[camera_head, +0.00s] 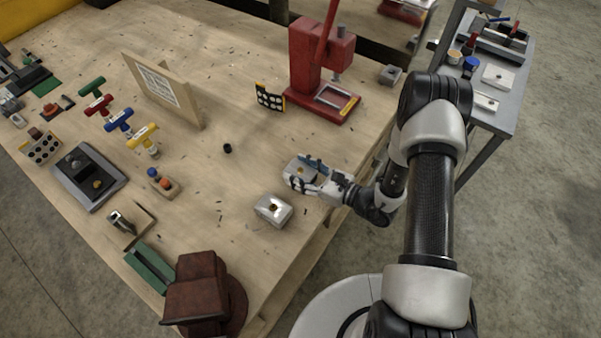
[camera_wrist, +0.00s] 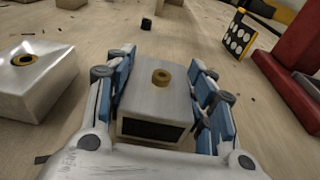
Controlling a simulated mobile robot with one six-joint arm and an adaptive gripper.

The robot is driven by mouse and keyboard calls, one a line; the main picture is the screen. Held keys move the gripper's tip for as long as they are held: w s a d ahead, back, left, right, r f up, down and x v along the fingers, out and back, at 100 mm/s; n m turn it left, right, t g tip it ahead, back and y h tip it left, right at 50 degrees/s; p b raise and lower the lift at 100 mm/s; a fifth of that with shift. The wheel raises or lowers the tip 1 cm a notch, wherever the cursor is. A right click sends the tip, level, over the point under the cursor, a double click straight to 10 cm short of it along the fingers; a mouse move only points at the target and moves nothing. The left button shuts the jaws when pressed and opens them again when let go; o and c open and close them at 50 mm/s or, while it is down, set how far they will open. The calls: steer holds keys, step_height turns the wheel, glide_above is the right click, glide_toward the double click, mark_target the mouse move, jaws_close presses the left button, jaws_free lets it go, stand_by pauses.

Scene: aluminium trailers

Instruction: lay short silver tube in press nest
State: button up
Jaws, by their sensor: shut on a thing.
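My gripper (camera_head: 308,174) is shut on a short silver tube (camera_head: 292,172) near the right side of the wooden bench. In the wrist view the tube (camera_wrist: 150,105) sits between the two blue-padded fingers (camera_wrist: 160,72). It is boxy, with a dark open end facing me and a brass bushing (camera_wrist: 162,77) on top. I cannot tell whether it touches the bench. A red press (camera_head: 308,58) stands farther back, with a frame-shaped nest (camera_head: 335,97) on its base. The nest looks empty.
A second silver block with a brass insert (camera_head: 273,209) lies beside my gripper. A black-and-yellow dotted plate (camera_head: 269,97) stands left of the press. A small black cylinder (camera_head: 227,148) is on the bench. A brown vise (camera_head: 205,290) is at the near edge. Bench between gripper and press looks clear.

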steer(key=shift+f, duration=0.25)
steer(key=o, duration=0.7)
steer(key=shift+f, duration=0.1)
steer(key=o, duration=0.5)
steer(key=shift+c, duration=0.2)
